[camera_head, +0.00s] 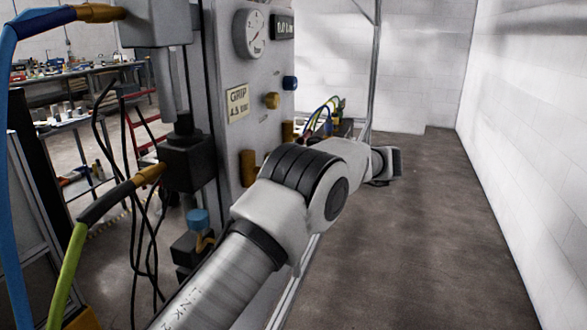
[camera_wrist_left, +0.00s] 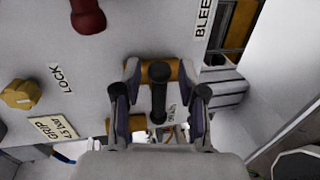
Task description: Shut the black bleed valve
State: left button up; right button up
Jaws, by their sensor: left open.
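The black bleed valve's lever (camera_wrist_left: 158,98) shows in the left wrist view, with a rounded black end, in front of a brass-coloured body. A BLEED label (camera_wrist_left: 203,18) is on the panel above right. My left gripper (camera_wrist_left: 160,93) is open, one finger on each side of the lever. A gap shows between each finger and the lever, and I see no contact. In the head view my left arm crosses in front of the panel, and its fingers and the black valve cannot be made out. My right gripper is in neither view.
In the wrist view a red knob (camera_wrist_left: 88,16) and a brass knob (camera_wrist_left: 20,94) sit left of the valve. Hoses hang at left; the floor (camera_head: 420,240) at right is clear.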

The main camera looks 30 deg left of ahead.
pick_arm(q)
jog(key=v, duration=0.7)
jog(key=shift+w+d, duration=0.1)
jog(key=shift+d, duration=0.05)
